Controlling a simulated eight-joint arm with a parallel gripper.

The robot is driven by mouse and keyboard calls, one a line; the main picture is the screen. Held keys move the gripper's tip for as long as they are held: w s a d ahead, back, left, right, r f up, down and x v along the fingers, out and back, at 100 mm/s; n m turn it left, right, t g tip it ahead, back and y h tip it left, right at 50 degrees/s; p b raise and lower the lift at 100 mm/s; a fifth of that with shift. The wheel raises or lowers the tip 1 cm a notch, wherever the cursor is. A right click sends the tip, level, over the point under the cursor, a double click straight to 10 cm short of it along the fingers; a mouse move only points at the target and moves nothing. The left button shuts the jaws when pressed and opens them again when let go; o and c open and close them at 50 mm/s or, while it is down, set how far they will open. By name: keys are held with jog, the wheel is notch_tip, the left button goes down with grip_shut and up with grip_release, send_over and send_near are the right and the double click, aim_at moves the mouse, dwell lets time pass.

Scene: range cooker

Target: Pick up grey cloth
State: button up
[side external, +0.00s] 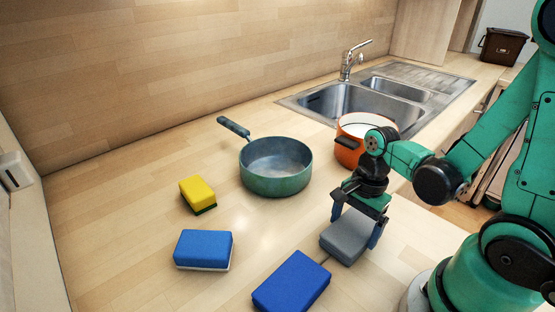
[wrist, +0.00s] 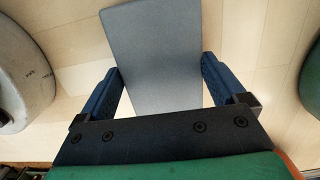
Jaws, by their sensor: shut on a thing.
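The grey cloth (side external: 345,240) is a flat, block-like grey piece at the front right of the worktop. In the wrist view it shows as a plain grey slab (wrist: 155,50) reaching away between the fingers. My gripper (side external: 356,228) points down over it, with one blue finger at each side edge of the cloth. In the wrist view the fingers (wrist: 160,70) hold the cloth by its two sides. The gripper is shut on the cloth. The cloth is low, at or very near the worktop; I cannot tell if there is a gap under it.
A blue sponge (side external: 291,283) lies just left of the cloth, another blue sponge (side external: 203,249) farther left, and a yellow sponge (side external: 198,193) behind. A green pan (side external: 275,182) and an orange pot (side external: 348,148) stand behind. The sink (side external: 340,100) is at the back.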

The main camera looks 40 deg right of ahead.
aim_at(354, 228)
notch_tip(354, 228, up, 20)
dwell(0.7)
jog(key=shift+f, duration=0.1)
jog(key=o, duration=0.4)
jog(key=shift+c, duration=1.3)
jog(key=w+d, duration=0.2)
jog(key=w, duration=1.1)
jog(key=w+f, duration=1)
jog(key=shift+w+d+f, duration=0.25)
jog(key=shift+d+f, duration=0.05)
jog(key=shift+d, duration=0.1)
